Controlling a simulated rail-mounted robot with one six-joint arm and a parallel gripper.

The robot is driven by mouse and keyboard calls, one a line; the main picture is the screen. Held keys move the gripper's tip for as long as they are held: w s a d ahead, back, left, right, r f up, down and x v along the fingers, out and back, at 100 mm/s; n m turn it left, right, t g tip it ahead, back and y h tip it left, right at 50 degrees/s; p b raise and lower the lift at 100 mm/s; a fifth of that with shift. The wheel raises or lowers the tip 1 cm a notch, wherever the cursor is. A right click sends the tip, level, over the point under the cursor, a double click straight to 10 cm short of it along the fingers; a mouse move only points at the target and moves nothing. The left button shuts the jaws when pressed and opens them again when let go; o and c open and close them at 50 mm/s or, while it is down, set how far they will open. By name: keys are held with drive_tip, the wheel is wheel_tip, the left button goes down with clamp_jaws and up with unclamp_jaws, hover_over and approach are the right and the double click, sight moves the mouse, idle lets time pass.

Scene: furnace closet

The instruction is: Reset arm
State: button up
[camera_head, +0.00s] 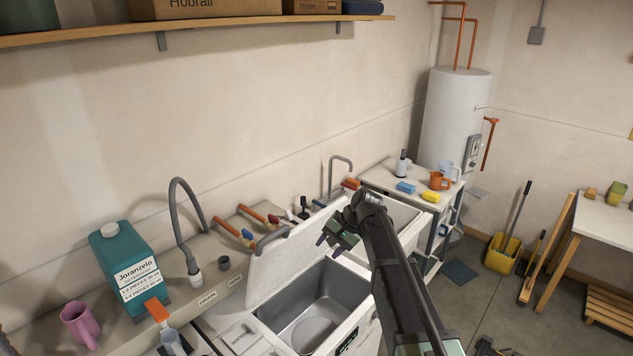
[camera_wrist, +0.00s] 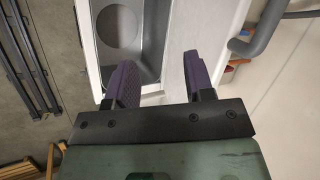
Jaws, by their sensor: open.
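My gripper (camera_head: 332,243) is in the air above the back right part of the open metal basin (camera_head: 318,308). Its two dark purple fingers (camera_wrist: 160,85) are apart in the wrist view, and nothing is between them. A raised white lid (camera_head: 282,255) stands behind the basin, close to the gripper. My arm reaches up from the bottom of the head view and hides part of the counter to the right.
A teal detergent jug (camera_head: 130,268) and a pink mug (camera_head: 80,324) stand at left. A grey hose (camera_head: 182,195) arches behind. A side table (camera_head: 400,180) at right holds mugs and sponges.

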drive_tip(key=s+d+f+n+h+b, duration=0.1)
drive_tip(key=s+d+f+b, duration=0.3)
drive_tip(key=s, duration=0.5)
drive_tip(key=s+d+f+n+h+b, duration=0.1)
drive_tip(key=s+d+f+h+b, duration=0.2)
drive_tip(key=s+f+b, duration=0.5)
drive_tip(key=s+d+f+n+h+b, duration=0.2)
drive_tip(key=s+d+f+b, duration=0.3)
drive_tip(key=s+f+b, duration=0.3)
wheel_tip(320, 180, down, 4)
drive_tip(key=shift+s+d+r+g, duration=0.25)
drive_tip(key=shift+s+d+g, duration=0.1)
drive_tip(key=shift+s, duration=0.45)
